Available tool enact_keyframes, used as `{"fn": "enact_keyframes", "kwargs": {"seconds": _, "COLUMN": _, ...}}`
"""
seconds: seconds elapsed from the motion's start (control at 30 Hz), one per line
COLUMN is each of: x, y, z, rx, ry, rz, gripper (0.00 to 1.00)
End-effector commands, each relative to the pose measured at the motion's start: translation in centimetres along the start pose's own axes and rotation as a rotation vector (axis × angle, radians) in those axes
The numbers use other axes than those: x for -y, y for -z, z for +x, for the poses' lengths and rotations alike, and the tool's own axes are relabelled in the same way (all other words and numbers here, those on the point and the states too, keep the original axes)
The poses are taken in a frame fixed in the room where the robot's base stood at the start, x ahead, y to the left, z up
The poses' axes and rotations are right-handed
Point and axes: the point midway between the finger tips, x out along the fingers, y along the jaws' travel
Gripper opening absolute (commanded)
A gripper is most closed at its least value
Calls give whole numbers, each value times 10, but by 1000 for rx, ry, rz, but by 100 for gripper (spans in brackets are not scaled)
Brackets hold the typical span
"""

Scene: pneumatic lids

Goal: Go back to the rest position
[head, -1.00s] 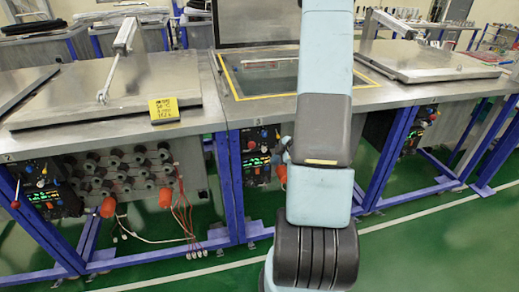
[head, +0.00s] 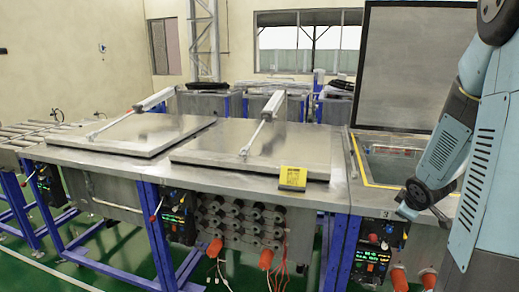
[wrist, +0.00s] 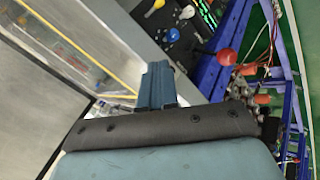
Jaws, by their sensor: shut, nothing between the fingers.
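My light-blue arm reaches in from the right of the head view. Its end, my gripper (head: 404,212), hangs at the front edge of the open tank, above a control panel (head: 378,250). The wrist view shows my gripper's shut fingers (wrist: 156,84) with nothing between them. The open tank (head: 395,168) has a yellow border, and its dark lid (head: 415,65) stands upright behind it. In the wrist view the panel's knobs and a red ball-topped lever (wrist: 226,57) lie beyond the fingers.
Two flat metal lids, one at the left (head: 130,133) and one in the middle (head: 250,146), lie closed with piston arms on them. Blue frame legs (head: 158,240) stand below. Green floor shows at the lower left.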

Motion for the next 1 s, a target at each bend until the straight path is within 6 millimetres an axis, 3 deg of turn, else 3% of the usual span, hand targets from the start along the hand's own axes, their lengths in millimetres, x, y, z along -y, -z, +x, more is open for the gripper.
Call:
{"fn": "enact_keyframes", "kwargs": {"seconds": 0.2, "x": -4, "y": 24, "z": -62, "rx": 45, "ry": -49, "rz": 145, "gripper": 0}}
{"fn": "enact_keyframes", "kwargs": {"seconds": 0.47, "x": 14, "y": 43, "z": -135, "rx": 72, "ry": -52, "rz": 339, "gripper": 0}}
{"fn": "enact_keyframes", "kwargs": {"seconds": 0.77, "x": 58, "y": 56, "z": -217, "rx": 69, "ry": 22, "rz": 554, "gripper": 0}}
{"fn": "enact_keyframes", "kwargs": {"seconds": 1.0, "x": 106, "y": 59, "z": -278, "rx": 55, "ry": 136, "rz": 694, "gripper": 0}}
